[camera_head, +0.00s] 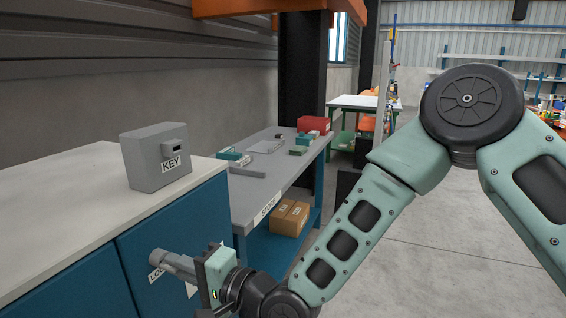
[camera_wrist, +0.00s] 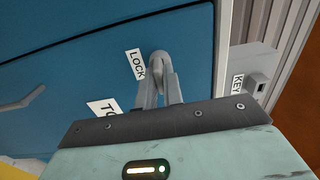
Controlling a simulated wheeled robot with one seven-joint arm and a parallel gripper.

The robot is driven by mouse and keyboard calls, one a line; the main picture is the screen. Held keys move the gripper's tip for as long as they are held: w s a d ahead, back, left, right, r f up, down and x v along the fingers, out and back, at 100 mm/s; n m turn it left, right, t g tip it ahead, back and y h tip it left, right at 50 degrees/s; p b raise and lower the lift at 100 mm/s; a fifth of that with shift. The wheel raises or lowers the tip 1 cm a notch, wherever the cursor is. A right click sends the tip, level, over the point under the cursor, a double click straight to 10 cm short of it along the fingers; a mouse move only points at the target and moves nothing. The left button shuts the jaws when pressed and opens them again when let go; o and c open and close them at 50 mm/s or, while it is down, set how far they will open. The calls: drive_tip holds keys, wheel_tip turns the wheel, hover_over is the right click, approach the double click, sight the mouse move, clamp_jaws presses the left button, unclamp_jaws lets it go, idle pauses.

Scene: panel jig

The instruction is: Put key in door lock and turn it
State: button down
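My gripper (camera_head: 178,264) is at the front of the blue cabinet, with its fingertips at the grey door lock (camera_wrist: 159,58). In the wrist view, my gripper (camera_wrist: 160,84) has its two fingers close together, their tips meeting at the lock beside the LOCK label (camera_wrist: 136,64). The key itself is not clearly visible; it appears to be between the fingertips, mostly hidden by them and the lock. The grey KEY holder (camera_head: 155,158) stands on the cabinet top, its dark slot showing no key. The holder also shows in the wrist view (camera_wrist: 250,75).
The blue cabinet door (camera_head: 178,240) has a second label (camera_wrist: 102,107), partly hidden by my gripper. A grey workbench (camera_head: 272,185) with boxes and small parts stands behind the cabinet. The floor (camera_head: 400,255) to the right is clear.

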drive_tip(key=shift+a, duration=0.1)
idle(0.8)
drive_tip(key=m+p, duration=0.1)
drive_tip(key=m, duration=0.1)
drive_tip(key=shift+w+r+m, duration=0.1)
drive_tip(key=shift+m, duration=2)
